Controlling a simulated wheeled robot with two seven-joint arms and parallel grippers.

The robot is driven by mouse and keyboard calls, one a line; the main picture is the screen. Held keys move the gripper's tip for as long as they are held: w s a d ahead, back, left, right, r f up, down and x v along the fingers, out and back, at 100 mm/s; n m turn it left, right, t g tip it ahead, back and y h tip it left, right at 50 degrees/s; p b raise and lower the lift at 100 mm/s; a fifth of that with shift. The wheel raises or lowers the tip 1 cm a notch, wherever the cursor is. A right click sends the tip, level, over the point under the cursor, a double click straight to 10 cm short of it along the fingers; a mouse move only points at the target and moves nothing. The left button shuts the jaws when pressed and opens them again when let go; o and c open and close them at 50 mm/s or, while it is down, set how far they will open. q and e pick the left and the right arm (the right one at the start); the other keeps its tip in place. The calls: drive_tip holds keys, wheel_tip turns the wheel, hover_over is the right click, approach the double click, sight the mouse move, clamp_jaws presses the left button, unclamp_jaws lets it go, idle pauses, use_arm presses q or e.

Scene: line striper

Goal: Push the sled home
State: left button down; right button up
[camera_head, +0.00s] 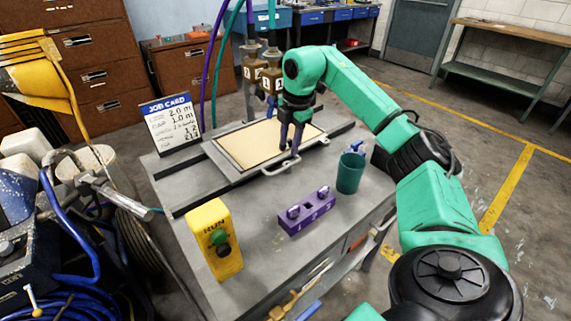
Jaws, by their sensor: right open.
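The sled (247,146) is a flat grey-framed plate with a beige panel, on dark rails that run across the grey workbench (262,283). A pale bar handle (284,168) sticks out from its front edge. My right gripper (290,153) comes down from above, fingers pointing down, at the sled's front edge by the handle. It is open; I cannot tell whether a finger touches the handle. Two brass-coloured valve-like blocks (262,78) hang behind the sled, partly hidden by my right arm. My left gripper is not in view.
A yellow RUN button box (215,240), a purple block with knobs (306,210) and a teal cup (350,172) stand on the bench's front half. A job card (171,123) stands at the back left. Hoses and machinery crowd the left.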

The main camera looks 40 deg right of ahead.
sight(285, 167)
drive_tip(key=f, duration=0.2)
drive_tip(key=w+f, duration=0.1)
drive_tip(key=f, duration=0.5)
drive_tip(key=shift+w+f, duration=0.15)
drive_tip(key=shift+w, duration=0.15)
drive_tip(key=shift+c, duration=0.3)
clamp_jaws()
idle(0.5)
